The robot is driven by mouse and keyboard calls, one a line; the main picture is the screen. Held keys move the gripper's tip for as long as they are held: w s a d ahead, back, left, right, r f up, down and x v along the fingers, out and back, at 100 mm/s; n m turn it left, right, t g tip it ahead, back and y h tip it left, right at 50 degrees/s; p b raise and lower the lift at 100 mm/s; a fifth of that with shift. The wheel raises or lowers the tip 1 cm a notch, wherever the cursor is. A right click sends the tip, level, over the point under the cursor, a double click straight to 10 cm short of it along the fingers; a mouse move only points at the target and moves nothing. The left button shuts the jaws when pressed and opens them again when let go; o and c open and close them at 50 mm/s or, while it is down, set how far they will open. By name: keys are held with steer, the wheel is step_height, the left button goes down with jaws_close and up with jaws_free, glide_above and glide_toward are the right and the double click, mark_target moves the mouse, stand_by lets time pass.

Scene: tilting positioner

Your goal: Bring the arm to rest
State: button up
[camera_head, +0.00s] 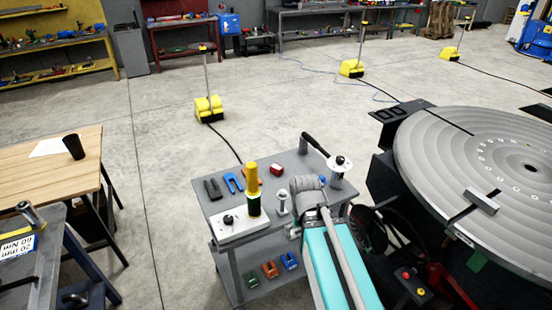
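My arm (333,262), teal and grey, reaches up from the bottom edge of the head view, right of the middle. Its grey jointed end (308,186) overlaps the right side of a grey two-level cart (285,236). I cannot make out gripper fingers there, nor whether anything is held. From this angle I cannot tell whether the arm touches the cart. The large round positioner plate (440,150) lies to the right, looking roughly level, with a bar-shaped block (481,201) on it.
A button box (409,281) stands below the plate. A wooden table (60,187) with a black cup (73,147) is left. Open floor lies behind, crossed by cables.

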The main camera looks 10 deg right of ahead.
steer(key=shift+f+b, duration=2.7)
steer(key=shift+f, duration=0.25)
